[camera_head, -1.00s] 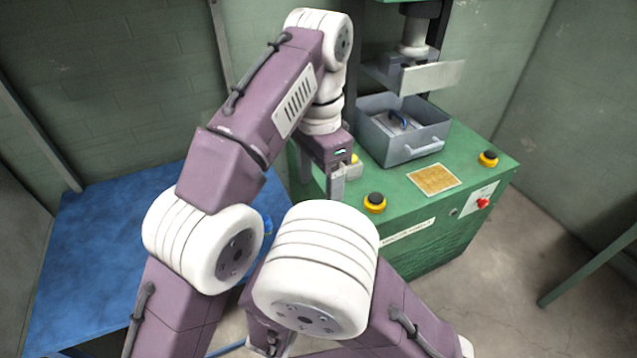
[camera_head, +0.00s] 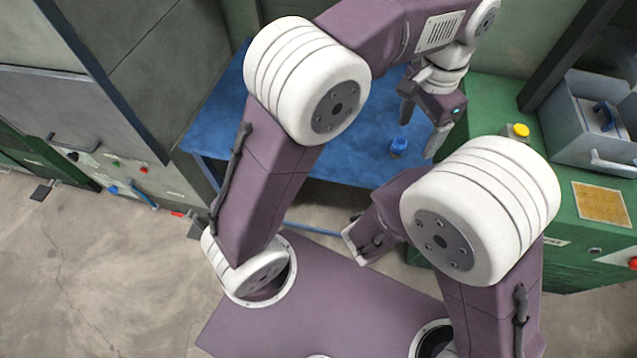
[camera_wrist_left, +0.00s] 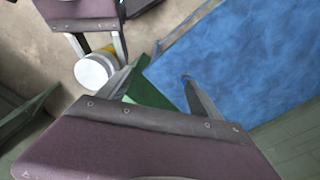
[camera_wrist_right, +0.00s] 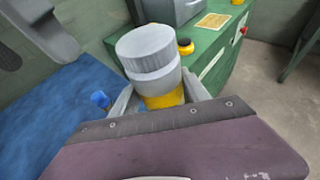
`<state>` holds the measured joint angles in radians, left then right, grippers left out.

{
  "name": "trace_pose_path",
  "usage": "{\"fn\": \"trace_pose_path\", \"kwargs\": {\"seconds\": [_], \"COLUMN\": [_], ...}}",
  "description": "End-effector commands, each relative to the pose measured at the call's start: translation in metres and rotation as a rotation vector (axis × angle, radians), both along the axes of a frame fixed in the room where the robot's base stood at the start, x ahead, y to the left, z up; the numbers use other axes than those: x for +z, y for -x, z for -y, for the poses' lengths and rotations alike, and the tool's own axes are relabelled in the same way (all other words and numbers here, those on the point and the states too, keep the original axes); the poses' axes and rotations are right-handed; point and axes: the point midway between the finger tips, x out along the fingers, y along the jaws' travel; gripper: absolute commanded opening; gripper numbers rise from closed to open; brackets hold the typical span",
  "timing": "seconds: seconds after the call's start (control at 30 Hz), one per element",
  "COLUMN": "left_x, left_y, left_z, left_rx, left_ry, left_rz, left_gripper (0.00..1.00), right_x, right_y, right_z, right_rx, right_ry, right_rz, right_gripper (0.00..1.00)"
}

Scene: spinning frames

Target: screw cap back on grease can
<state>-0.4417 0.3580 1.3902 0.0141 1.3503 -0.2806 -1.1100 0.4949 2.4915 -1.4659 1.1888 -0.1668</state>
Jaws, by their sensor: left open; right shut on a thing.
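My left gripper (camera_head: 421,124) is open and empty above the right end of the blue table; its spread fingers also show in the left wrist view (camera_wrist_left: 160,92). My right gripper (camera_wrist_right: 158,100) is shut on the grease can, which has a yellow body (camera_wrist_right: 165,98) and a wide grey top (camera_wrist_right: 148,47). The top looks like two stacked round parts; I cannot tell whether the upper one is a separate cap. The can's pale round end (camera_wrist_left: 92,73) shows beyond my left fingers, apart from them. In the head view my right arm hides the can.
A small blue object (camera_head: 398,147) stands on the blue table (camera_head: 335,165). To the right is a green bench (camera_head: 575,215) with a grey drawer-like bin (camera_head: 580,150) and a yellow button (camera_head: 518,131). Grey cabinets (camera_head: 55,100) stand at the left. Most of the table is clear.

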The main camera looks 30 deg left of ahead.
Motion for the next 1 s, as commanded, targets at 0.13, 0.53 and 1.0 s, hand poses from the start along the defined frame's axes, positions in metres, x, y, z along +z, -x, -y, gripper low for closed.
{"fn": "trace_pose_path", "kwargs": {"seconds": [0.13, 0.53, 1.0], "left_x": [-0.05, -0.144, -0.153], "left_y": [0.015, 0.114, 0.13], "left_z": [-0.058, -0.156, -0.163], "left_rx": [0.227, 0.696, 0.744], "left_ry": [0.011, 0.035, 0.037], "left_rz": [0.007, 0.045, 0.05], "left_gripper": [0.74, 0.74, 0.74], "right_x": [0.001, 0.001, 0.001], "right_y": [0.0, 0.0, 0.0], "right_z": [0.0, 0.0, 0.0], "right_rx": [0.0, 0.0, -0.006], "right_ry": [0.001, 0.001, 0.0], "right_rz": [0.002, 0.002, 0.003], "right_gripper": [0.0, 0.0, 0.0]}}
